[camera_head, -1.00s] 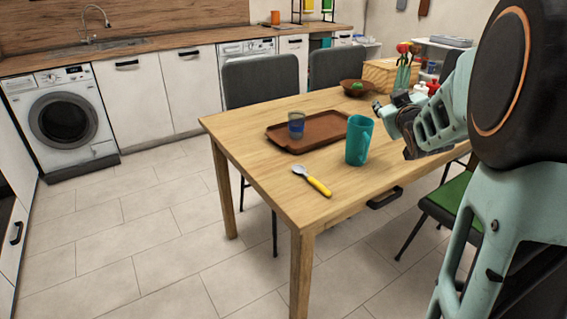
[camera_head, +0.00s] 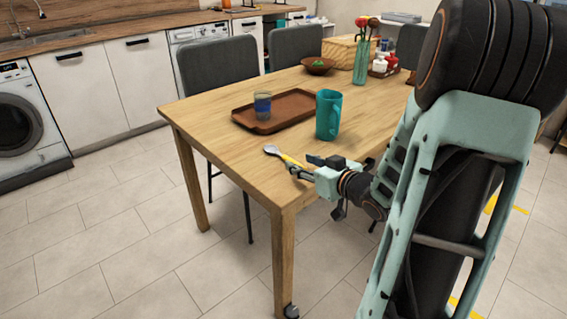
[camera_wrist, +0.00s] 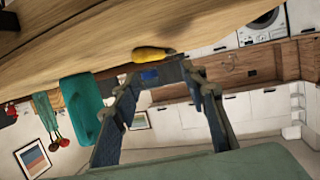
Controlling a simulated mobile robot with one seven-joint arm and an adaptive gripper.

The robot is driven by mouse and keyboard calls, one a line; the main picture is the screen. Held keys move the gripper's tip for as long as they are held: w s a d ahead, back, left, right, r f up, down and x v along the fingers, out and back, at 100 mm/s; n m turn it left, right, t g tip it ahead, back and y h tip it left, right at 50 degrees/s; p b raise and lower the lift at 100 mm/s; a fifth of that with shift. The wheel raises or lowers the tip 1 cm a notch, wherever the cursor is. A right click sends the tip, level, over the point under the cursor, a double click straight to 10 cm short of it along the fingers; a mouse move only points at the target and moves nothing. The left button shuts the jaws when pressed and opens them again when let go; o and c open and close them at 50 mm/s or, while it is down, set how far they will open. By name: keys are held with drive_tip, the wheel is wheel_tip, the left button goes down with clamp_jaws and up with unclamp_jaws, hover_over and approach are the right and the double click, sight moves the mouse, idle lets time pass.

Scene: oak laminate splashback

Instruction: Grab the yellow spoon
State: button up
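The spoon (camera_head: 290,161) lies on the wooden table near its front corner, its metal bowl pointing to the back left and its yellow handle towards my gripper. My gripper (camera_head: 306,165) is at the table's front edge, by the handle end, and partly covers it in the head view. In the wrist view the yellow handle (camera_wrist: 150,54) shows just beyond the fingertips of my gripper (camera_wrist: 160,76). The fingers are spread and seem to hold nothing. I cannot tell whether they touch the handle.
The table (camera_head: 190,112) has a teal cup (camera_head: 328,116) behind the spoon. A brown tray (camera_head: 292,107) with a blue glass (camera_head: 262,105) lies further back. The table's front left is clear.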

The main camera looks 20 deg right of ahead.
sight(285, 155)
drive_tip(key=shift+x, duration=1)
drive_tip(key=b+x, duration=0.2)
drive_tip(key=x, duration=0.2)
drive_tip(key=shift+f, duration=0.2)
drive_tip(key=shift+w+b, duration=0.3)
drive_tip(key=shift+w, duration=0.35)
drive_tip(key=shift+c, duration=0.7)
clamp_jaws()
